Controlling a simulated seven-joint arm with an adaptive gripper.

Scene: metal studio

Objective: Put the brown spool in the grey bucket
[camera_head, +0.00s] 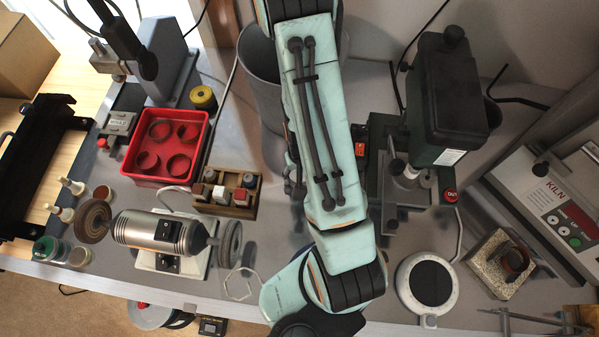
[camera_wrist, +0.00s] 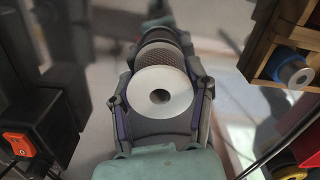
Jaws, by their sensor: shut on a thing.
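In the wrist view my gripper (camera_wrist: 161,86) is shut on a spool, which I take to be the brown spool (camera_wrist: 144,100). Its round, pale end with a dark centre hole faces the camera. A dotted grey-brown surface and a dark band show behind that end; I cannot tell how much of this belongs to the spool. In the head view my arm hides the gripper and the spool. The grey bucket (camera_head: 261,78) stands at the back, upper middle of the head view, partly behind my arm. I cannot make it out in the wrist view.
A wooden rack (camera_head: 239,211) of spools stands left of my arm, near a red tray (camera_head: 140,179) and a yellow spool (camera_head: 203,97). A bench grinder (camera_head: 155,233) is in front. A green drill press (camera_head: 447,95) stands close on the right, beside a round dial (camera_head: 429,283).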

